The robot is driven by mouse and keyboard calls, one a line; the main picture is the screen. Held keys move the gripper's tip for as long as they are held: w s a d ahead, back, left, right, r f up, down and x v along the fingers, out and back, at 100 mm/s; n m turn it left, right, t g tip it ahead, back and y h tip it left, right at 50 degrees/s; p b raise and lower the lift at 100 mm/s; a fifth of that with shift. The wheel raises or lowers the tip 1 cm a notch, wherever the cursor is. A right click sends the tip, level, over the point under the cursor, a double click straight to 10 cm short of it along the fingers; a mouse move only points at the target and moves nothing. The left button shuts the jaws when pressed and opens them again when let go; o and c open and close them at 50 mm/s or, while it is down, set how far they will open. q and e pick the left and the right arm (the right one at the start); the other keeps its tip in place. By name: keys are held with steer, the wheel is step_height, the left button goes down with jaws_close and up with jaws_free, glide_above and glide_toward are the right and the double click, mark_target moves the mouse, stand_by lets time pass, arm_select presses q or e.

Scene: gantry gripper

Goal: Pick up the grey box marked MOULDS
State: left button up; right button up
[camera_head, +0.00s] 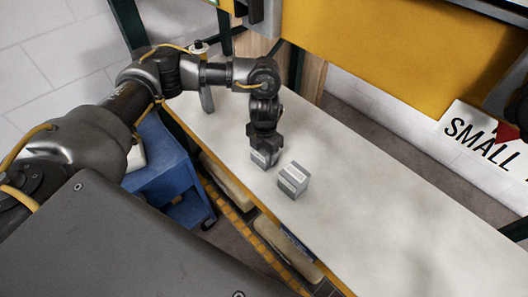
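My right gripper is not in view.
The long white bench (390,220) is clear to the right of the boxes. A yellow panel (400,50) rises behind it. A blue cart (165,170) stands at left.

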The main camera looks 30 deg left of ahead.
arm_select(q)
steer(key=shift+r, duration=0.15)
steer(key=shift+w+r+b, duration=0.1)
steer(key=shift+r+b, duration=0.2)
steer(key=shift+r, duration=0.25)
steer(key=shift+s+r+b, duration=0.2)
steer(key=shift+r+b, duration=0.25)
steer(key=shift+r, duration=0.7)
steer(key=s+r+b, duration=0.3)
steer(key=s+r, duration=0.6)
steer(key=s, duration=0.4)
steer(key=shift+s+d+r+b, duration=0.2)
steer(key=shift+s+d+b, duration=0.15)
steer(key=shift+d, duration=0.1)
